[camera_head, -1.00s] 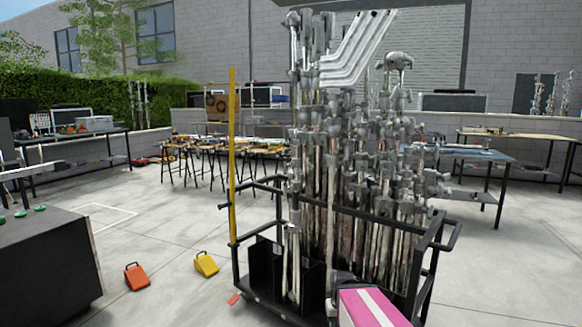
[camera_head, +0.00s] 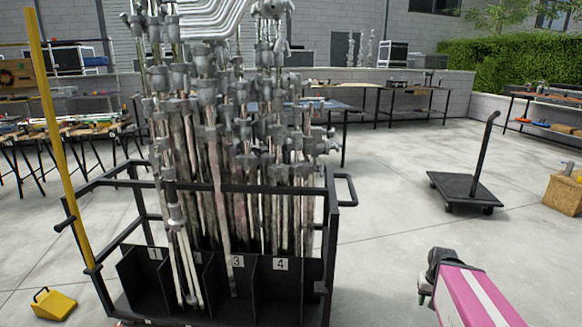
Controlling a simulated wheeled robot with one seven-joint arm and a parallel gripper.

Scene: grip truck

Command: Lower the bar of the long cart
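A black wheeled-type cart frame (camera_head: 128,184) stands at the left and middle, filled with upright grey metal stands (camera_head: 262,215). Numbered compartments line its low front. A tall yellow bar (camera_head: 62,150) stands nearly upright at its left corner, leaning slightly left, beside a small black peg. I cannot tell how the bar is fixed at its foot. A black rail runs across the cart's front. My pink and white arm (camera_head: 478,298) shows at the lower right, apart from the cart, with a dark joint at its far end. My gripper's fingers do not show.
A low black platform cart (camera_head: 466,189) with an upright handle stands on open floor at the right. A wooden box (camera_head: 566,190) is at the right edge. A yellow wedge (camera_head: 53,304) lies at the lower left. Concrete between cart and platform is clear.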

